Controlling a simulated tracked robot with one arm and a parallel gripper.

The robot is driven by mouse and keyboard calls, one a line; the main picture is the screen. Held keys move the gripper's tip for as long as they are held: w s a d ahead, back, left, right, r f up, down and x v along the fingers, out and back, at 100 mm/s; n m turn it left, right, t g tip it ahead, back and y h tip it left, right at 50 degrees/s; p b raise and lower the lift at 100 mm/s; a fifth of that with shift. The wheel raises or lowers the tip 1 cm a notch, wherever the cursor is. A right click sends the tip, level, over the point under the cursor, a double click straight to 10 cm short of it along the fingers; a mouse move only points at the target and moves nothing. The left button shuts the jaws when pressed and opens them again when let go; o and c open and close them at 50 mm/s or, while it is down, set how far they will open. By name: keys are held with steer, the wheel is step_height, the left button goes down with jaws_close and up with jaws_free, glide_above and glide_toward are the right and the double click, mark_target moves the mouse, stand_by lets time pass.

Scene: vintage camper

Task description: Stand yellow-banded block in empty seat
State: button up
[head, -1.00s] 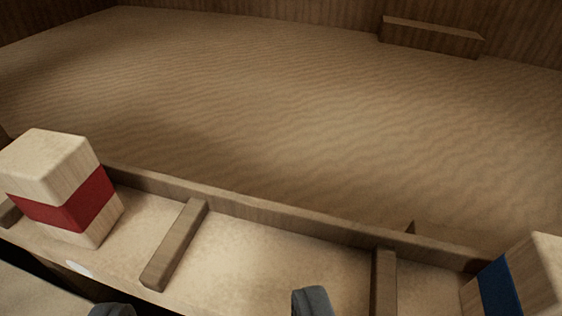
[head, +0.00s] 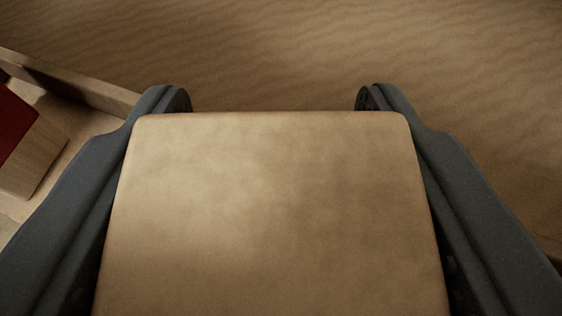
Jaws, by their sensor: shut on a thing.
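My gripper (head: 271,102) is shut on a pale wooden block (head: 270,215), with one dark finger along its left side and one along its right. The block's plain end face fills the middle of the view. No coloured band shows on it from here, so I cannot confirm that it is the yellow-banded block. A red-banded block (head: 42,150) is partly in view at the far left, in a seat of the wooden rack (head: 85,88). The held block and fingers hide most of the rack, including the empty seat. I cannot tell how high the held block is.
A rippled, sand-coloured surface (head: 280,50) lies beyond the rack and is clear where it shows. The red-banded block stands left of my left finger.

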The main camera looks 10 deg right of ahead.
steer(key=shift+f, duration=0.35)
steer(key=shift+f, duration=0.15)
steer(key=o, duration=1)
steer(key=shift+o, duration=0.2)
steer(key=shift+s+r, duration=0.1)
steer(key=shift+r, duration=0.1)
steer(key=v, duration=1.1)
steer(key=shift+s, duration=0.4)
steer(key=shift+r, duration=0.2)
